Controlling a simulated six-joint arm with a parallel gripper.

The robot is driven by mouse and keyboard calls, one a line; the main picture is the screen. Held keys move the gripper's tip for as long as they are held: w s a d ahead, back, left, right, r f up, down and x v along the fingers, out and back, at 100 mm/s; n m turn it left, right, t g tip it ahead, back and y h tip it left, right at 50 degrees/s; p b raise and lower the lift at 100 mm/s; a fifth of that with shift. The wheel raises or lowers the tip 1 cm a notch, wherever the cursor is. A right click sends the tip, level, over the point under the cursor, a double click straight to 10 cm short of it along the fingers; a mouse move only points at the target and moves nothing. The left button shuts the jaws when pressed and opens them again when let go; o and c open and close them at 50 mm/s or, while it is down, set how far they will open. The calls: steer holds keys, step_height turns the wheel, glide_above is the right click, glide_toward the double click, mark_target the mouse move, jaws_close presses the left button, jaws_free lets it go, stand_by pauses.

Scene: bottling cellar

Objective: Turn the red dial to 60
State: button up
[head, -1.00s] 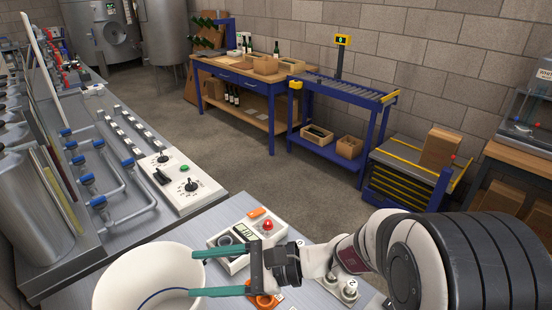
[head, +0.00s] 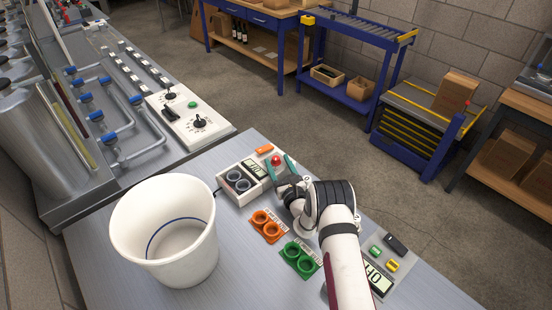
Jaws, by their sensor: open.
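A small round red knob (head: 276,160), the only red dial-like thing I see near me, is at the far right corner of a white instrument box (head: 231,193) on the bench. Its scale and pointer are too small to read. My gripper (head: 278,162) is open, with its teal fingers on either side of the red knob in the picture. I cannot tell whether they touch it. The box also has a display (head: 256,171) and two dark round wells (head: 238,181).
A white bucket (head: 166,225) stands left on the bench (head: 200,290). Orange holders (head: 267,226) and green holders (head: 300,257) lie in front of the box. A white panel with black knobs (head: 199,123) is on the left counter. A second display (head: 374,278) is at right.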

steer(key=shift+x, duration=1.25)
jaws_close()
